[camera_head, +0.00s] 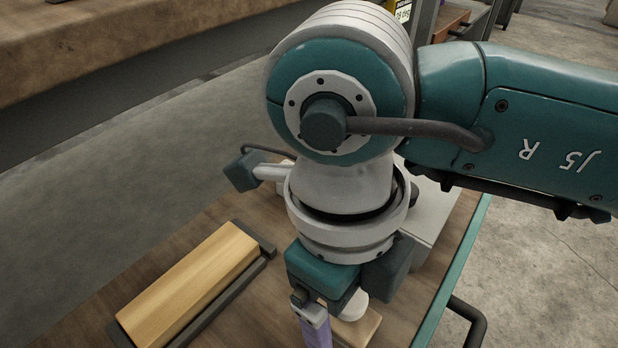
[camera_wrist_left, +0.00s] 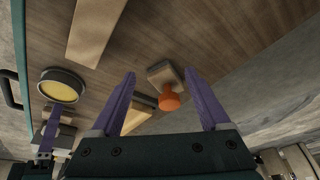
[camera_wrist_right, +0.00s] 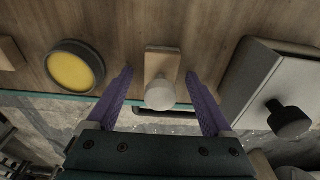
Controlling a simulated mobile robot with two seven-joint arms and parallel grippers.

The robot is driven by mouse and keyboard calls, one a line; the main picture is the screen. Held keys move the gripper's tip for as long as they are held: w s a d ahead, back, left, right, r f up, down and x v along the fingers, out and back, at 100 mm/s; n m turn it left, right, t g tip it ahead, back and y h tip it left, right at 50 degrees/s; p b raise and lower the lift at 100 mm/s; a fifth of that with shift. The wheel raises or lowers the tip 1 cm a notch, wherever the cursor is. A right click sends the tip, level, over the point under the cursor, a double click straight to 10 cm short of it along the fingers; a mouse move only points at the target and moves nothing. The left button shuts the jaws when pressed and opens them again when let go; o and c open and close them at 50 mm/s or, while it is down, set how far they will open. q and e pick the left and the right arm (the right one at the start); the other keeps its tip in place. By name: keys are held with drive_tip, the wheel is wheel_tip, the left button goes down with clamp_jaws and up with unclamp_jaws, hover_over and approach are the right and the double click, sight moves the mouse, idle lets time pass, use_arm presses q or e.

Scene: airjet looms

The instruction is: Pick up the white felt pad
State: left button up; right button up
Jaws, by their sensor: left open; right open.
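The white felt pad appears as a round white piece (camera_wrist_right: 160,94) on a small wooden block (camera_wrist_right: 162,62) in the right wrist view. In the head view the white piece (camera_head: 354,304) is partly hidden behind my right gripper (camera_head: 315,328). My right gripper is open, and in the right wrist view its purple fingers (camera_wrist_right: 159,73) stand on either side of the block and white piece. I cannot tell whether they touch. My left gripper (camera_wrist_left: 160,74) is open and empty, and an orange knob on a wooden block (camera_wrist_left: 169,101) shows between its fingers. It is outside the head view.
A round dark dish with a yellow face (camera_wrist_right: 74,69) stands left of the white piece in the right wrist view. A grey box with a dark knob (camera_wrist_right: 262,80) stands to the right. A long wooden bar (camera_head: 190,285) lies in a dark holder on the table.

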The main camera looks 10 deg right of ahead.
use_arm(q)
drive_tip(key=shift+a, duration=0.15)
use_arm(e)
drive_tip(key=shift+r, duration=0.1)
clamp_jaws()
idle(0.3)
use_arm(q)
drive_tip(key=shift+r, duration=0.1)
drive_tip(key=shift+r, duration=0.15)
use_arm(e)
drive_tip(key=shift+w+r, duration=0.1)
drive_tip(key=shift+r, duration=0.25)
use_arm(q)
wheel_tip(320, 180, up, 9)
drive_tip(key=p, duration=0.9)
use_arm(e)
wheel_tip(320, 180, up, 19)
drive_tip(key=shift+r, duration=0.15)
use_arm(q)
drive_tip(key=shift+f, duration=0.2)
